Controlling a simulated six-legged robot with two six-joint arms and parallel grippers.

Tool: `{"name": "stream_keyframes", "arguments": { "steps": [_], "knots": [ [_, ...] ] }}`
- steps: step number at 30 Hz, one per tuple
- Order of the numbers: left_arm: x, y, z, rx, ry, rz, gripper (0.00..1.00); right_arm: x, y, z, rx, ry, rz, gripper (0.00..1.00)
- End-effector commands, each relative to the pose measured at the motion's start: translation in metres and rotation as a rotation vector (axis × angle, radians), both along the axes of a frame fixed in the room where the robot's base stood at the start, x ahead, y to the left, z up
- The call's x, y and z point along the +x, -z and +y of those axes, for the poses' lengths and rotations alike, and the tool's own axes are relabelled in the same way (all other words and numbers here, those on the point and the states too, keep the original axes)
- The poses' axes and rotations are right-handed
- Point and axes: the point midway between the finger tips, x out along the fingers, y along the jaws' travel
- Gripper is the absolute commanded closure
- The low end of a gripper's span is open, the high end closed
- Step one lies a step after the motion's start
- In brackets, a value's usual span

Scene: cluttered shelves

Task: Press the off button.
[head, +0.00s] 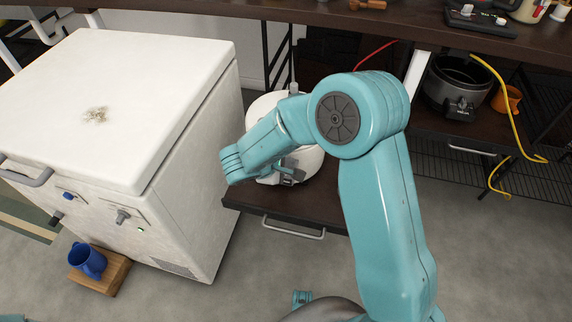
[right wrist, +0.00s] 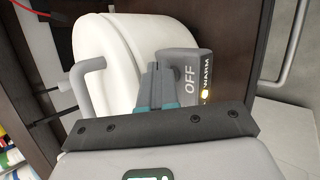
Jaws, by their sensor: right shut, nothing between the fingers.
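A white rounded cooker (head: 312,160) stands on the low dark shelf, partly hidden behind my right arm. In the right wrist view the cooker (right wrist: 115,55) fills the upper middle. Its grey control panel (right wrist: 183,68) carries the word OFF, with WARM along its edge and a small lit light (right wrist: 205,93). My right gripper (head: 290,175) is at the front of the cooker. In the right wrist view its fingers (right wrist: 155,78) are shut and empty, right beside the OFF panel. I cannot tell whether they touch it. My left gripper is not in view.
A white chest freezer (head: 190,160) stands close on the left. A blue mug (head: 87,261) sits on a wooden block (head: 112,275) on the floor. A dark pot (head: 457,85) and yellow cable (head: 512,110) are on the right. The shelf above overhangs.

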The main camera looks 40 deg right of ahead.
Motion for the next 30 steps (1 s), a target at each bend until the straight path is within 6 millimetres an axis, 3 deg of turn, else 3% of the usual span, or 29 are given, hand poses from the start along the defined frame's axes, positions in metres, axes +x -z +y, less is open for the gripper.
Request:
{"name": "stream_keyframes", "arguments": {
  "steps": [19, 30],
  "knots": [
    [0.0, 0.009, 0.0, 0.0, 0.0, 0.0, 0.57, 0.0, 0.006, 0.0, 0.0, 0.0, 0.0, 1.0],
    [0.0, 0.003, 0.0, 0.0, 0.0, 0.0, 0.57, 0.0, -0.004, 0.0, 0.0, 0.0, -0.002, 1.0]
  ]
}}
